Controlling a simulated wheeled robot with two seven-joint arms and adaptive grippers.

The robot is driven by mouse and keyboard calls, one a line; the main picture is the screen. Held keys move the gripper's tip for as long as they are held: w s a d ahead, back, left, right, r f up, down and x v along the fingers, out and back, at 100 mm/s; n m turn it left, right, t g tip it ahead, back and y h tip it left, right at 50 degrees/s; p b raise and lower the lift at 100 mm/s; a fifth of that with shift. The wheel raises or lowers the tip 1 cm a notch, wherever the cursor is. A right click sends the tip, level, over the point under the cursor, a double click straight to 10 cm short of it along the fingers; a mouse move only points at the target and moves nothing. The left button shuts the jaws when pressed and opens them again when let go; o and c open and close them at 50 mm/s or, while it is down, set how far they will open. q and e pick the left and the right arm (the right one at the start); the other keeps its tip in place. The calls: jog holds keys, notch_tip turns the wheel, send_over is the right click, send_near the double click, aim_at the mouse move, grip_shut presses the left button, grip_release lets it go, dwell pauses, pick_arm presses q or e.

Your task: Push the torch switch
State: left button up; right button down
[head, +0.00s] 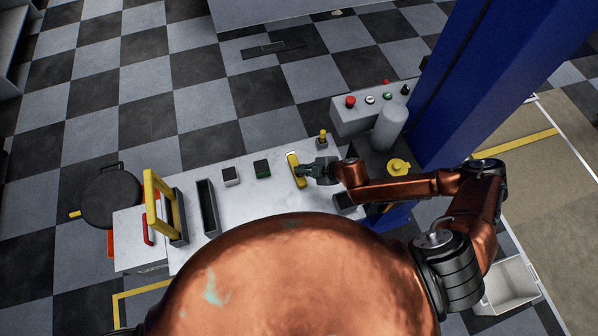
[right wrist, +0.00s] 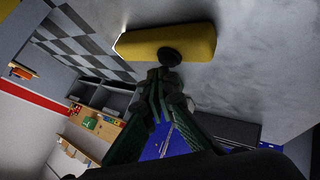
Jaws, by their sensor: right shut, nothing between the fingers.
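A yellow bar-shaped thing, which looks like the torch (head: 293,164), lies on the light grey panel top in the head view. In the right wrist view the yellow torch (right wrist: 190,40) fills the upper middle, with a dark round switch (right wrist: 169,57) on its face. My right gripper (head: 305,171) is shut and empty, right beside the torch. In the right wrist view its fingertips (right wrist: 166,77) are just below the switch; I cannot tell whether they touch it. My left gripper is not in view.
Behind on the right stand a box with a red button (head: 350,101), a grey cylinder (head: 389,127) and a blue post (head: 470,80).

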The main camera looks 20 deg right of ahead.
dwell(0.4)
jog(key=shift+f, duration=0.45)
jog(key=shift+r, duration=0.1)
jog(key=shift+r+p, duration=0.35)
jog(key=shift+p, duration=0.4)
notch_tip(320, 180, up, 6)
jog(key=p, duration=0.6)
jog(key=shift+r, duration=0.1)
